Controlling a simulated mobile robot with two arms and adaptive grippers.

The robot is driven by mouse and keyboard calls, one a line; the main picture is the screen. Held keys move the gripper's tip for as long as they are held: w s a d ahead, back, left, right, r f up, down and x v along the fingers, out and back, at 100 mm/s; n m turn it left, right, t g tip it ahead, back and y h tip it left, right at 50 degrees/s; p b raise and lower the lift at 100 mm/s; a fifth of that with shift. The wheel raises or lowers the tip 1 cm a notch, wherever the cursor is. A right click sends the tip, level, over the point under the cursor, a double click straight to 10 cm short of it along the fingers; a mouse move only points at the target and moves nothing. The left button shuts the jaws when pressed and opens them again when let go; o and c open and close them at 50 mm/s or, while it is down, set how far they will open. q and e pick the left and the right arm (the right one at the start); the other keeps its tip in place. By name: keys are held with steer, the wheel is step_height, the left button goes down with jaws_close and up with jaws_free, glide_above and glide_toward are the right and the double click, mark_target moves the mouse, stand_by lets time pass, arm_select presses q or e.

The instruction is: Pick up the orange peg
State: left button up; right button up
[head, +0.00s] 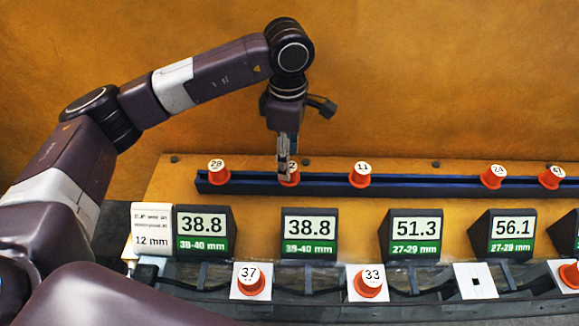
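Several orange pegs with numbered white tops stand along a dark blue rail (430,184). They include peg 29 (217,178), a peg (291,179) whose label ends in 2, peg 11 (360,179), peg 24 (493,181) and peg 41 (551,183). My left gripper (285,172) points down at the peg ending in 2. Its fingers cover the left part of that peg and its label. They look narrow from this side, and I cannot tell whether they are closed on it. My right gripper is out of view.
Display blocks (311,233) stand in front of the rail, and a white label card (151,229) is at their left. In front, white pads hold orange pegs 37 (251,281) and 33 (368,284). Another pad (475,280) is empty with a dark square hole.

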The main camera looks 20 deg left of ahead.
arm_select(q)
step_height(320, 180, down, 2)
steer(key=shift+w+f+p, duration=0.15)
steer(key=shift+p, duration=0.2)
steer(key=shift+f, duration=0.4)
steer(key=c, duration=1.3)
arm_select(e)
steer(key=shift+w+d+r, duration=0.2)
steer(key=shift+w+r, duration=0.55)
arm_select(q)
steer(key=shift+r, duration=0.1)
